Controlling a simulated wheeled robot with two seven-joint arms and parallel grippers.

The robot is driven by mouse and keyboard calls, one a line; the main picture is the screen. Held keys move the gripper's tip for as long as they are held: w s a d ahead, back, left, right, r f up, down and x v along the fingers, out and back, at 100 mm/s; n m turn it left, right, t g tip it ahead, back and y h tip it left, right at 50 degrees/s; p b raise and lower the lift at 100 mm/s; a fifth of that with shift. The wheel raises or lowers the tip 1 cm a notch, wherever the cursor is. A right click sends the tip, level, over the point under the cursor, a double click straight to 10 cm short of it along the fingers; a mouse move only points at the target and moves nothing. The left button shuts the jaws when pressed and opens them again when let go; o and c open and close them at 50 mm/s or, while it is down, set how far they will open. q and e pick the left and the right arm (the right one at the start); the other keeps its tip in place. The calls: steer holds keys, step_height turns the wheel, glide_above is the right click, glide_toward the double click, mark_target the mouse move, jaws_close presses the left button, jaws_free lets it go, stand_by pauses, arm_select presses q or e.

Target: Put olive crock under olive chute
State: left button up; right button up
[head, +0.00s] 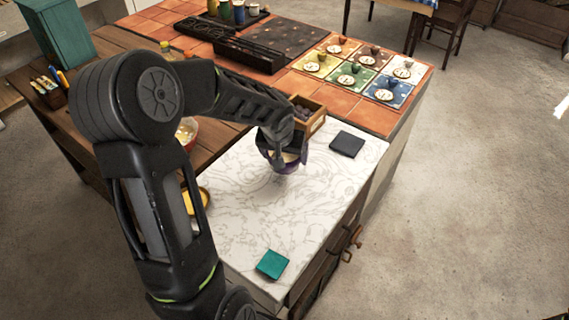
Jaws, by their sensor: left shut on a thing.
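My left gripper (281,150) is shut on a small purple bowl (291,168) with something pale inside. It holds the bowl over the white marbled worktop (240,215), near its back edge. I cannot tell whether the bowl touches the surface. I cannot make out an olive crock or an olive chute in this view. My right gripper is not in view.
A wooden box (312,124) of dark lumps stands just behind the bowl. A dark pad (347,144) lies to its right and a teal pad (272,264) at the front. The worktop's middle is clear.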

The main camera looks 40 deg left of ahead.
arm_select(q)
steer(key=shift+f, duration=1.85)
steer(key=shift+f+b, duration=0.15)
steer(key=shift+b, duration=0.2)
steer(key=o, duration=1.6)
steer(key=shift+r, duration=0.45)
steer(key=v, duration=1.1)
steer(key=shift+s+d+r+p, duration=0.15)
steer(key=shift+s+p, duration=0.1)
steer(key=shift+p, duration=0.15)
